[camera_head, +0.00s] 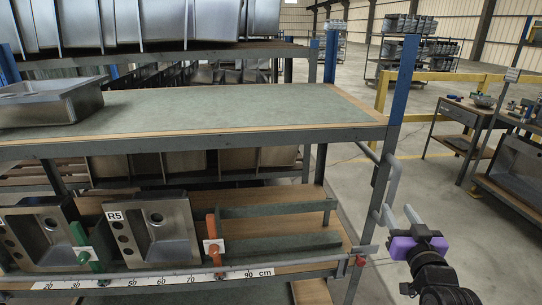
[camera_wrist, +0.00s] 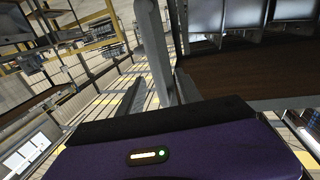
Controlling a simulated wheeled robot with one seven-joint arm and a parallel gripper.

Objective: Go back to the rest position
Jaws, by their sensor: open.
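In the wrist view the purple gripper body (camera_wrist: 190,150) fills the bottom, and the rack shows tilted at the upper right.
Two steel sinks (camera_head: 163,248) stand on the lower shelf, with a green handle (camera_head: 86,248) and an orange handle (camera_head: 213,240). Another sink (camera_head: 50,103) lies on the mostly bare green upper shelf. A workbench (camera_head: 458,118) stands at right. Open floor (camera_head: 415,175) lies between.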

